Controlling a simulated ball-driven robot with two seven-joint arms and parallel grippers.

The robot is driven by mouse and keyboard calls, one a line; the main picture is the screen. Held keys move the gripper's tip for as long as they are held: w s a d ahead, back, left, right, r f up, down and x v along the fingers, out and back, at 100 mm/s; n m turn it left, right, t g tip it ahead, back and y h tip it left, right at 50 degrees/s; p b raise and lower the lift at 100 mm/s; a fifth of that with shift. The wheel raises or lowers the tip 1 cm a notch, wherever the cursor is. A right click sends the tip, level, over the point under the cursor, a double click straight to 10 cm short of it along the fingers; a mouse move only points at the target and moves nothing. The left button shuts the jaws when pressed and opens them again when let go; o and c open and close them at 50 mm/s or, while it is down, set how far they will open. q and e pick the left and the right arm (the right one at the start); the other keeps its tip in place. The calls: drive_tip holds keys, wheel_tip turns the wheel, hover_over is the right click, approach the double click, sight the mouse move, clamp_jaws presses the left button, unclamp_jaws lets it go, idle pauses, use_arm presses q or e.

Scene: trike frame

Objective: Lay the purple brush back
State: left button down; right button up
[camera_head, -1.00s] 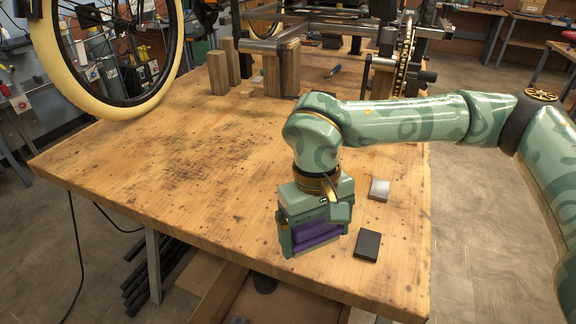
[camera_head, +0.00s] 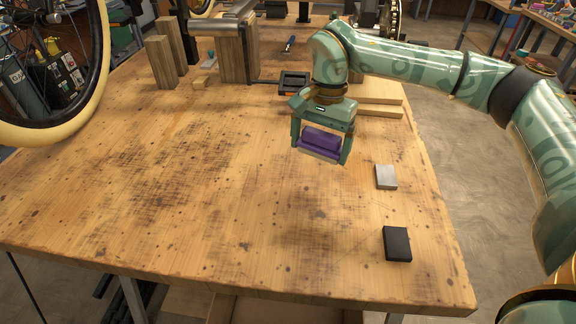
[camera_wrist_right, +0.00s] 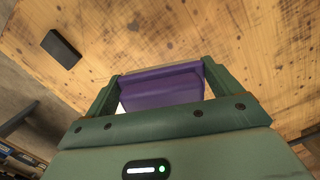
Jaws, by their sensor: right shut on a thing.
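The purple brush (camera_head: 320,141) is held between the fingers of my right gripper (camera_head: 320,148), above the wooden bench top. A paler strip shows along its lower edge. In the right wrist view the purple brush (camera_wrist_right: 162,88) spans the gap between the two green fingers of my right gripper (camera_wrist_right: 160,90). The gripper points down, and the brush appears clear of the table. My left gripper is in neither view.
On the wooden bench (camera_head: 200,200), a grey block (camera_head: 386,177) and a black block (camera_head: 397,243) lie near the right edge. Wooden posts (camera_head: 165,55), a black tray (camera_head: 294,83) and flat boards (camera_head: 381,100) stand farther back. A cream-tyred wheel (camera_head: 60,130) is at left. The bench's middle is clear.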

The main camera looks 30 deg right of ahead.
sight(289, 173)
drive_tip(key=w+f+b, duration=0.1)
drive_tip(key=w+f, duration=0.1)
drive_tip(key=w+a+f+b, duration=0.1)
drive_tip(key=w, duration=0.1)
drive_tip(key=shift+w+a+f, duration=0.15)
drive_tip(key=shift+w+f, duration=0.05)
drive_tip(key=shift+f, duration=0.15)
drive_tip(key=w+f+b, duration=0.2)
drive_tip(key=w+f, duration=0.1)
drive_tip(key=shift+a+f+b, duration=0.15)
drive_tip(key=shift+a+b, duration=0.2)
drive_tip(key=shift+a, duration=0.05)
drive_tip(key=f+b, duration=0.1)
drive_tip(key=f, duration=0.1)
drive_tip(key=f+b, duration=0.2)
drive_tip(key=shift+w+a, duration=0.1)
drive_tip(key=shift+w, duration=0.3)
drive_tip(key=shift+w+f, duration=0.1)
drive_tip(key=shift+r, duration=0.3)
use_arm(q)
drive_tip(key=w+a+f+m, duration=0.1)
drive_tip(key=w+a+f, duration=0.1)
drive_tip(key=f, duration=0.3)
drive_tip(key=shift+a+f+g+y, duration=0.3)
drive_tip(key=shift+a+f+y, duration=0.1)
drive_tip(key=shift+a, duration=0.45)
use_arm(e)
drive_tip(key=shift+f, duration=0.15)
